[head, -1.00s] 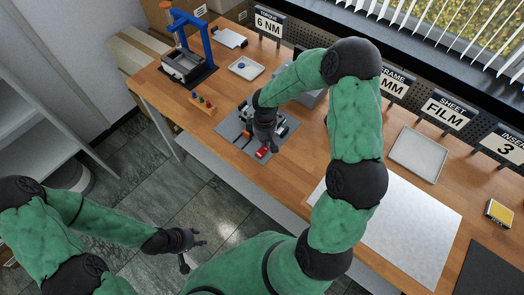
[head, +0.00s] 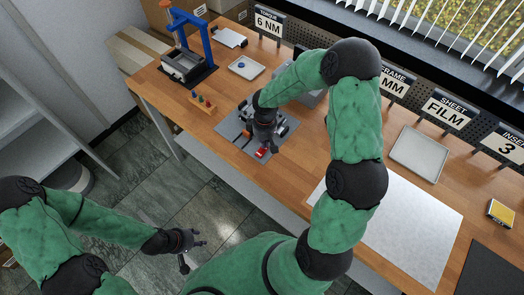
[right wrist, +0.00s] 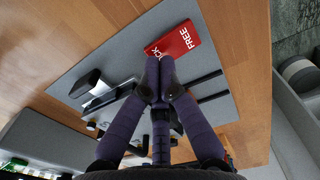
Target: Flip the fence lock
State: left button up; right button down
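The fence lock is a red plate with white lettering, "FREE" and a partly hidden word ending in "CK" (right wrist: 172,42). It lies on the grey base (right wrist: 222,105) of a small fixture on the bench. In the head view the red plate (head: 261,154) shows at the fixture's front edge. My right gripper (right wrist: 158,68) has its fingertips drawn together at the plate's near edge, covering part of the lettering. I cannot tell whether they touch it. My left gripper (head: 193,252) is open and empty, over the floor, away from the bench.
Black rails (right wrist: 205,88) lie on the base beside my right fingers. A large pale sheet (head: 405,220) lies to the right.

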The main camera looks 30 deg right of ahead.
jog(key=shift+f+b, duration=0.75)
jog(key=shift+f, duration=0.2)
dwell(0.5)
jog(key=shift+r, duration=0.1)
jog(key=shift+r+p, duration=2.55)
jog(key=shift+r, duration=0.95)
jog(key=shift+f, duration=0.1)
